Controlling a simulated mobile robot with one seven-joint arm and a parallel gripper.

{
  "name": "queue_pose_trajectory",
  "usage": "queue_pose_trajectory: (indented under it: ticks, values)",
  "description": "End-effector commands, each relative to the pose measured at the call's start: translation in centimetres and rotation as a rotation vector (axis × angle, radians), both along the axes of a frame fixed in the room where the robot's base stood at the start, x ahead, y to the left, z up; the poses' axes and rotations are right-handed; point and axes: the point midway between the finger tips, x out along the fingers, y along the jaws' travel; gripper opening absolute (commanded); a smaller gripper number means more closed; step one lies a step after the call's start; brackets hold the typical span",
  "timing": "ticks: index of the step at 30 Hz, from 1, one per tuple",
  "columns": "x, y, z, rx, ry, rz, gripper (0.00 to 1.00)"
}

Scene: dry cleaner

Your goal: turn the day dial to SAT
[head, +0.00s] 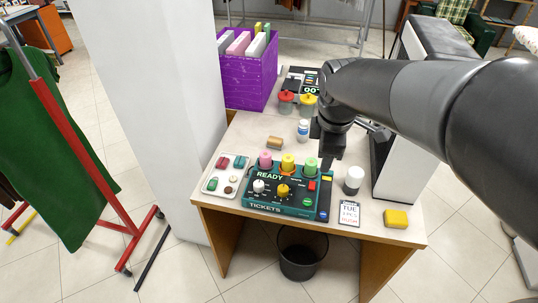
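A teal panel (256,201) marked READY and TICKETS sits near the front of the table. It carries a white knob (259,186) and a yellow knob (283,191), plus small coloured buttons. I cannot read any day markings, so I cannot tell which knob is the day dial or where it points. A small card (349,213) reading TUE lies right of the panel. My gripper (330,162) points down just behind the panel's right end, apart from both knobs. Its fingers are dark and small, and I cannot tell whether they are open.
Pink, yellow and green spools (288,163) stand along the panel's back. A tray (211,189) of small items is left. A white-topped dark jar (353,180) and yellow sponge (396,218) are right. A small bottle (303,130) and purple file box (243,84) stand behind.

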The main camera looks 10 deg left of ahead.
Motion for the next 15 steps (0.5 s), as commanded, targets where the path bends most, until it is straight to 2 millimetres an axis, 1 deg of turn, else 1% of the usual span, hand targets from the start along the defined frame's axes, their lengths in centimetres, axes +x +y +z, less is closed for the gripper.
queue_pose_trajectory:
  ticks: [1,6,12,15]
  values:
    - [1.0,1.6,-1.0,-0.023,0.022,0.110,0.53]
    - [3.6,6.9,-4.1,-0.089,0.077,0.510,0.53]
    - [5.4,13.0,-8.4,-0.133,0.131,0.958,0.53]
    - [5.8,15.3,-10.2,-0.142,0.146,1.127,0.53]
